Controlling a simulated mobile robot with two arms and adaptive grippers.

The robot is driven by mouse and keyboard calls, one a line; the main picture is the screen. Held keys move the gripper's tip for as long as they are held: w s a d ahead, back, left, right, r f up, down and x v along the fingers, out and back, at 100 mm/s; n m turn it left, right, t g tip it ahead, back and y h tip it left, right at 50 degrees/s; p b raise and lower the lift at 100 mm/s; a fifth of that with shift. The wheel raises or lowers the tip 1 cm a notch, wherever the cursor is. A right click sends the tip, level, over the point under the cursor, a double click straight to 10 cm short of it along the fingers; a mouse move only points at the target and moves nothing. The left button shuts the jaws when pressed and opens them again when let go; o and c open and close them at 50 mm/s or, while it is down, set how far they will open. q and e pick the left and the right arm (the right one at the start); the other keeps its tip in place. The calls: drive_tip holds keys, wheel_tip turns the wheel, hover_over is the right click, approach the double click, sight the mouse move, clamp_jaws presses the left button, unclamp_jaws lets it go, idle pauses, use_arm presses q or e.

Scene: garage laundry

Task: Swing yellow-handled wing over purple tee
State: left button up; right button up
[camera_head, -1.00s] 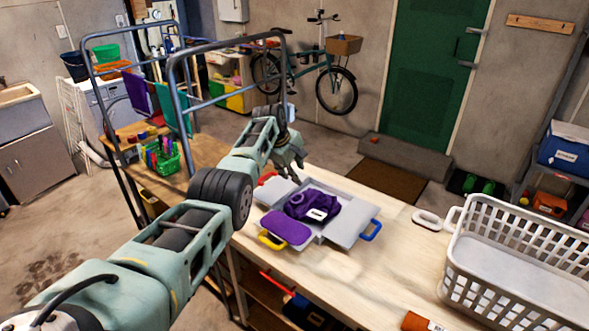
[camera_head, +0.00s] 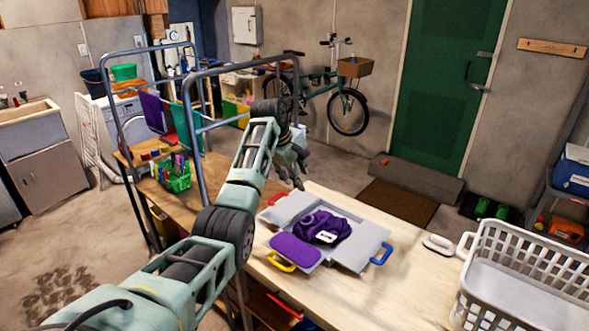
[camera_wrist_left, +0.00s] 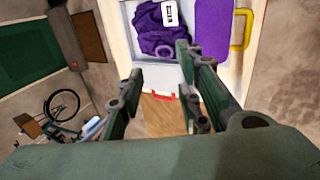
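The grey folding board lies on the wooden table, with its bare right wing (camera_head: 360,246) flat. The crumpled purple tee (camera_head: 322,227) with a white label lies on its middle. A flat purple piece (camera_head: 295,249) covers the front wing by the yellow handle (camera_head: 282,263); whether it joins the tee is unclear. The yellow handle (camera_wrist_left: 241,28) is at upper right in the left wrist view. My left gripper (camera_head: 299,184) is above the far side, near the red handle (camera_head: 277,198). Its fingers (camera_wrist_left: 158,65) are apart and empty. My right gripper is out of view.
A blue handle (camera_head: 381,253) is on the board's right. A white iron-like object (camera_head: 438,245) and a white laundry basket (camera_head: 530,258) stand right of it. A blue metal rail (camera_head: 190,100) rises at left. The tabletop (camera_head: 365,290) in front of the board is bare.

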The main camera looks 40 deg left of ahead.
use_arm(q)
drive_tip(key=shift+v, duration=1.35)
